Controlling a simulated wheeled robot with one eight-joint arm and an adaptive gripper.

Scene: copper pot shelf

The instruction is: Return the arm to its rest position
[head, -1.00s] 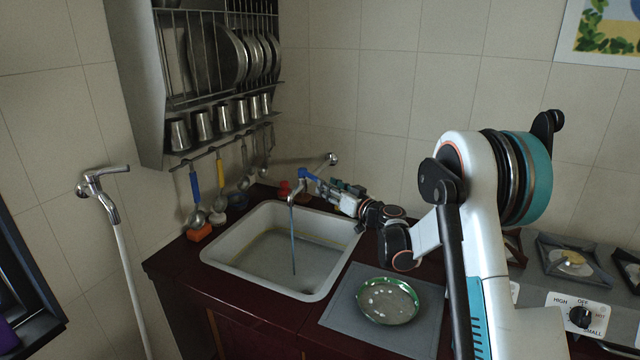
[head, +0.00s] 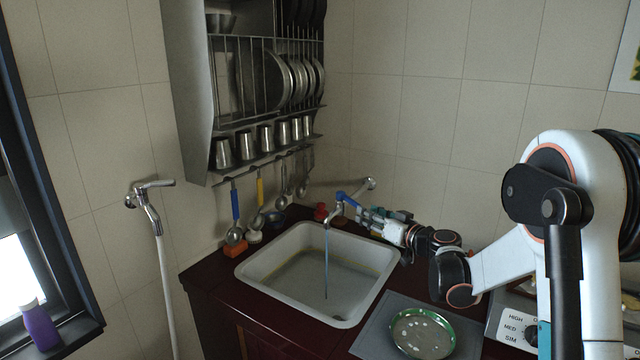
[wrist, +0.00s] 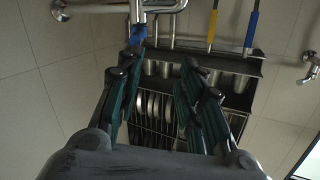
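My gripper (head: 362,212) is beside the sink tap (head: 352,192), close to its blue lever (head: 343,199). In the wrist view my gripper (wrist: 163,52) has its two dark green fingers spread, with nothing between the tips. The blue lever (wrist: 139,33) shows at the left fingertip; I cannot tell whether they touch. A thin stream of water (head: 326,262) runs from the tap into the white sink (head: 258,268). My arm reaches in from the right over the counter.
A steel dish rack (head: 190,100) with plates, cups and hanging utensils is on the wall above the sink. A green-rimmed dish (head: 422,334) lies on a grey mat (head: 378,328), below my arm. A purple bottle (head: 40,326) stands by the window.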

